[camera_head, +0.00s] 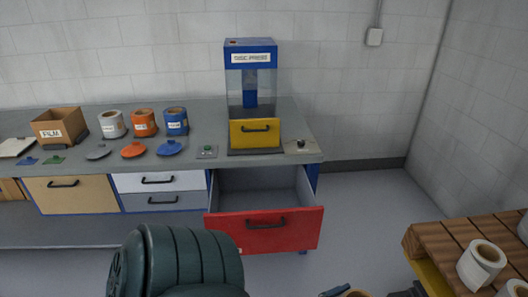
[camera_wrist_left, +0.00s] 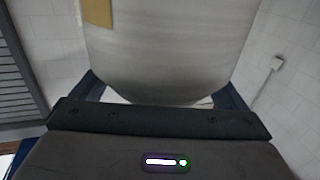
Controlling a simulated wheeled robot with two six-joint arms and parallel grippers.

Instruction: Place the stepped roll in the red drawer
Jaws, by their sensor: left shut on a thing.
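The red drawer (camera_head: 265,229) under the right end of the workbench stands pulled out, and its grey inside looks empty. In the left wrist view my left gripper (camera_wrist_left: 160,92) is shut on a large whitish roll (camera_wrist_left: 165,50) with a tan patch. Its dark blue fingers show on both sides of the roll. The roll's far end is cut off, so I cannot tell its steps. In the head view, a blue piece and a tan ring edge show at the bottom edge, mostly cut off. My right gripper is not in view.
The bench carries a side press (camera_head: 250,60) with a yellow front, a FILM box (camera_head: 59,127), and white (camera_head: 112,124), orange (camera_head: 144,123) and blue (camera_head: 176,121) rolls. A wooden pallet (camera_head: 445,246) with white rolls (camera_head: 481,265) stands at right.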

